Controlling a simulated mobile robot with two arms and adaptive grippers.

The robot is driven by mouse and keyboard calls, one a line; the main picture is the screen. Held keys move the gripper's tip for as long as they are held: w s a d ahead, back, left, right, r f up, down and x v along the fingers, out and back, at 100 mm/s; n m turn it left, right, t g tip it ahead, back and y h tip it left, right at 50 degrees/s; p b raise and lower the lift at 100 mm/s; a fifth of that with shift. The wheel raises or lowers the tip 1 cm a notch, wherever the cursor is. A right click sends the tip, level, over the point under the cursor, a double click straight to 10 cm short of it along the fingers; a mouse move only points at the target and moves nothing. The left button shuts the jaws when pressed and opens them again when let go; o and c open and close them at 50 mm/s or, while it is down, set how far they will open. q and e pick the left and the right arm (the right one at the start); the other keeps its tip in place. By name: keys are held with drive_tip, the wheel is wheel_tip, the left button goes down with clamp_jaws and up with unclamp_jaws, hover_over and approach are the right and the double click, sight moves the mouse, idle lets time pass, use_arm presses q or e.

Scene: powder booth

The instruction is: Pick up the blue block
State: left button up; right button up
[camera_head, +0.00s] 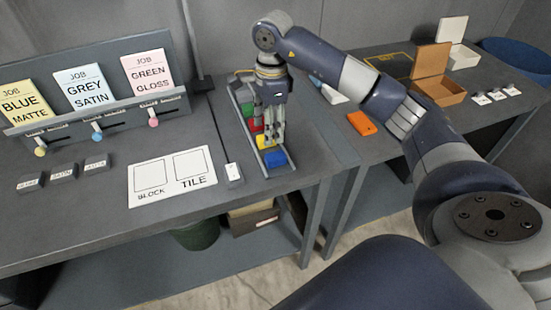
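The blue block (275,158) lies at the near end of a narrow grey rack (293,165) on the dark table. Yellow (263,142), red (256,125) and green (247,109) blocks sit behind it in a row. My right gripper (272,143) points down over the rack, its tips just behind the blue block, near the yellow one. The fingers partly cover the yellow and red blocks. The picture is too small to tell finger spacing or contact. My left gripper is not in view.
A white card (172,202) marked BLOCK and TILE lies left of the rack, beside a small white-topped tag (233,172). Job cards stand on a holder (100,112) behind. An orange item (361,123) and open brown box (440,92) are on the right table.

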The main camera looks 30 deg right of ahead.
drive_tip(key=d, duration=0.2)
drive_tip(key=p, duration=0.2)
hover_over(275, 155)
drive_tip(key=shift+h, duration=0.3)
wheel_tip(275, 155, down, 5)
drive_tip(key=shift+w+d+r, duration=0.1)
drive_tip(key=shift+w, duration=0.05)
drive_tip(key=shift+f, duration=0.45)
drive_tip(key=f, duration=0.1)
drive_tip(key=f+p, duration=0.2)
drive_tip(key=f, duration=0.1)
drive_tip(key=shift+s, duration=0.3)
drive_tip(key=shift+f, duration=0.3)
drive_tip(key=c, duration=1.1)
